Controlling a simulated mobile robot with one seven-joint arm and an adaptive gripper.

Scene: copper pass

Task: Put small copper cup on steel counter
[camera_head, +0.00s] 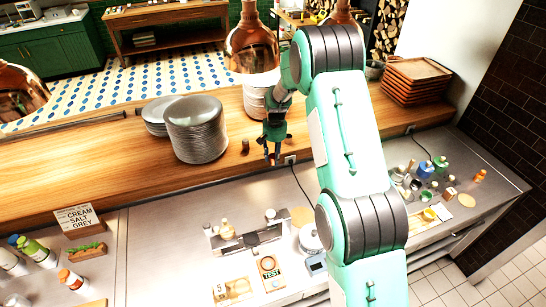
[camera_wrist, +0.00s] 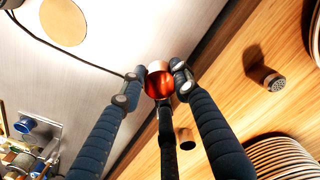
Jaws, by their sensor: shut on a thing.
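The small copper cup (camera_wrist: 158,82) is between my gripper's fingertips in the wrist view, its shiny orange-copper inside facing the camera. My gripper (camera_wrist: 156,78) is shut on it. In the head view my gripper (camera_head: 272,152) hangs fingers-down by the front edge of the wooden ledge; the cup there is small and hard to make out. The steel counter (camera_head: 165,235) runs below and in front of the ledge. It also shows in the wrist view (camera_wrist: 100,45) at upper left, beside the cup. I cannot tell the cup's exact height above the surfaces.
The wooden ledge (camera_head: 85,175) bears stacked plates (camera_head: 195,130) and a small brown shaker (camera_head: 245,146). Counter left of the rack is clear.

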